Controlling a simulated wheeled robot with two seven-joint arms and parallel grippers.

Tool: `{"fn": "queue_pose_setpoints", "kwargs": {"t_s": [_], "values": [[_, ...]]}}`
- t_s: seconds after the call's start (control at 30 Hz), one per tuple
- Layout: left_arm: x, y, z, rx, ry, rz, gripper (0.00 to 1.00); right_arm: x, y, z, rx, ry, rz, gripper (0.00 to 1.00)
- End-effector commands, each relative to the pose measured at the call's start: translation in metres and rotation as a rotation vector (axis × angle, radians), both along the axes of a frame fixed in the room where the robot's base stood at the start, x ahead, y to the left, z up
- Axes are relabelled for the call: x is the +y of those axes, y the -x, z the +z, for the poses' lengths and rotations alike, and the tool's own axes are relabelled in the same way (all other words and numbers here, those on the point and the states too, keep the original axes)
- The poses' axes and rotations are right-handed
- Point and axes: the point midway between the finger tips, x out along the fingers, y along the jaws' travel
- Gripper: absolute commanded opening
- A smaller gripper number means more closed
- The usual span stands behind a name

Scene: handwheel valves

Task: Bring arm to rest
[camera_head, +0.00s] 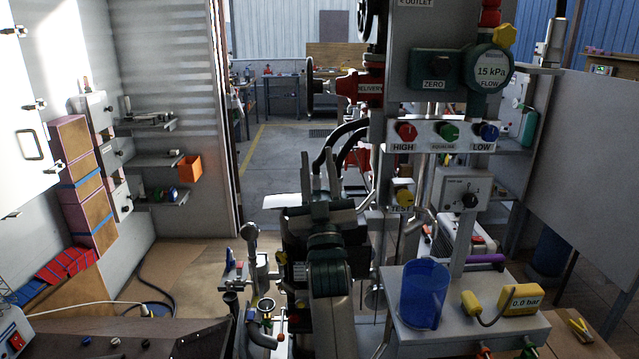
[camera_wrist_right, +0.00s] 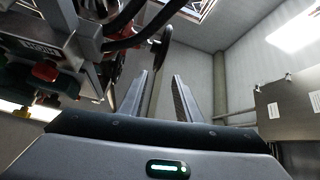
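My right gripper (camera_head: 318,158) stands upright in the lower middle of the head view, its two fingers apart with nothing between them. In the right wrist view the same two fingers (camera_wrist_right: 161,82) point up and away with an empty gap. My right arm runs down from the gripper to the bottom of the head view. The gripper is left of the valve panel and appears below the red delivery valve (camera_head: 355,87) with its dark handwheel (camera_head: 310,87). No contact shows. My left gripper is not seen.
The panel holds a gauge (camera_head: 490,70) and coloured knobs (camera_head: 447,132). Dark hoses (camera_head: 345,140) curve just behind my right gripper. A blue beaker (camera_head: 424,293) stands on a bench at lower right. Shelves (camera_head: 160,160) line the left wall. Open floor (camera_head: 275,165) lies beyond.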

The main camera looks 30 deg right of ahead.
Motion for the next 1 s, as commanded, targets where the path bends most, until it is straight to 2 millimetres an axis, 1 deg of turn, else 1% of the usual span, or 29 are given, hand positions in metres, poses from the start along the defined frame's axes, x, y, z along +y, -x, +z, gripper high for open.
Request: {"fn": "queue_pose_setpoints", "kwargs": {"t_s": [0.07, 0.2, 0.77, 0.87, 0.97, 1.0], "values": [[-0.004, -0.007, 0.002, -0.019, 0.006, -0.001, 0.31, -0.001, -0.001, -0.004, 0.0, 0.0, 0.001, 0.31], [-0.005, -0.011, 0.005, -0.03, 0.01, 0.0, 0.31, -0.001, -0.001, -0.005, 0.0, 0.0, 0.001, 0.31], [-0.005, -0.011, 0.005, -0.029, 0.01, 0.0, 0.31, 0.0, -0.002, -0.007, 0.004, -0.001, 0.003, 0.31], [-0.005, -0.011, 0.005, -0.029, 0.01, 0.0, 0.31, 0.003, -0.007, -0.017, 0.022, -0.003, 0.014, 0.31], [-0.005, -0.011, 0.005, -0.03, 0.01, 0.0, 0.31, 0.009, -0.018, -0.038, 0.061, -0.008, 0.038, 0.31], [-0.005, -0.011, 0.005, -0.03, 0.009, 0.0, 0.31, 0.013, -0.023, -0.051, 0.083, -0.011, 0.053, 0.31]]}}
